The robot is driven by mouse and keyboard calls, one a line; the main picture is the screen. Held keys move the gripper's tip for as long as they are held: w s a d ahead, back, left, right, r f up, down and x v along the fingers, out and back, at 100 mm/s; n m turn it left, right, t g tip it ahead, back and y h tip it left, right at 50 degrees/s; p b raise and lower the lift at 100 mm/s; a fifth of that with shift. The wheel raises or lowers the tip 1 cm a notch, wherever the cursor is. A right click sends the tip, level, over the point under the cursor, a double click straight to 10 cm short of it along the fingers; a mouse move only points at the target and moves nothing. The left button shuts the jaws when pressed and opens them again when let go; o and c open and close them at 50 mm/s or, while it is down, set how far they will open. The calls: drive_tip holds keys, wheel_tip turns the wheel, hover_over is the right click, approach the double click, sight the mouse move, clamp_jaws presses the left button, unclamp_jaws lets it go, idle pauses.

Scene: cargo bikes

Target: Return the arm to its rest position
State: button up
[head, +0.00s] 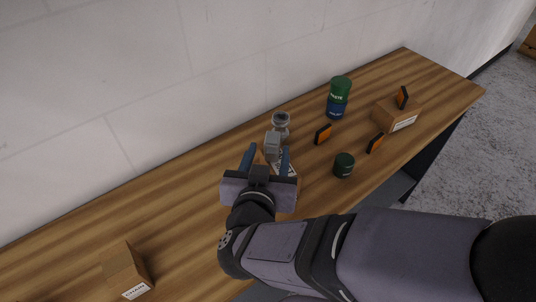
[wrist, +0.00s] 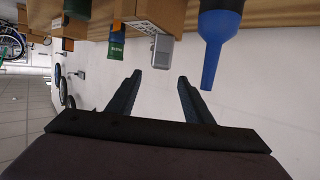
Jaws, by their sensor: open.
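My gripper (head: 267,155) is above the wooden bench in the head view, its two blue-grey fingers spread apart. In the wrist view the open fingers (wrist: 159,78) have nothing between their tips. In the head view a small grey block (head: 272,143) shows just beyond and between the fingers. In the wrist view a grey block (wrist: 153,48) is against a cardboard box, apart from the fingertips. My gripper partly hides a labelled box (head: 285,168) in the head view.
The bench (head: 190,205) stands along a pale wall. A CHAIN box (head: 126,268) is at lower left. Right are a green-and-blue container (head: 338,97), a dark green tin (head: 344,164), orange-black pieces (head: 323,134) and another box (head: 397,115). A blue tapered object (wrist: 214,40) shows in the wrist view.

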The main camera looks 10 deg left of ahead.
drive_tip(key=w+a+r+n+g+y+p, duration=0.2)
drive_tip(key=w+a+r+y+p, duration=0.1)
drive_tip(key=a+r+y+p, duration=0.15)
drive_tip(key=d+f+g+p, duration=0.1)
drive_tip(key=d, duration=0.1)
drive_tip(key=s+d+f+n+g+p, duration=0.1)
drive_tip(key=d+g, duration=0.1)
drive_tip(key=s+d+f+g+p, duration=0.1)
drive_tip(key=d, duration=0.1)
drive_tip(key=shift+s+d+f+g, duration=0.25)
drive_tip(key=shift+d+f+g, duration=0.05)
drive_tip(key=shift+g, duration=0.1)
drive_tip(key=s+d+f+m+g+h+b, duration=0.1)
drive_tip(key=s+d+f+g, duration=0.3)
drive_tip(key=d, duration=0.5)
drive_tip(key=s+d+f+m+g+h+b, duration=0.2)
drive_tip(key=s+d+f+g+h, duration=0.1)
drive_tip(key=s+d+f, duration=0.4)
drive_tip(key=d+f, duration=0.3)
drive_tip(key=shift+s+g+b, duration=0.3)
drive_tip(key=shift+s+g, duration=0.05)
drive_tip(key=shift+g, duration=0.05)
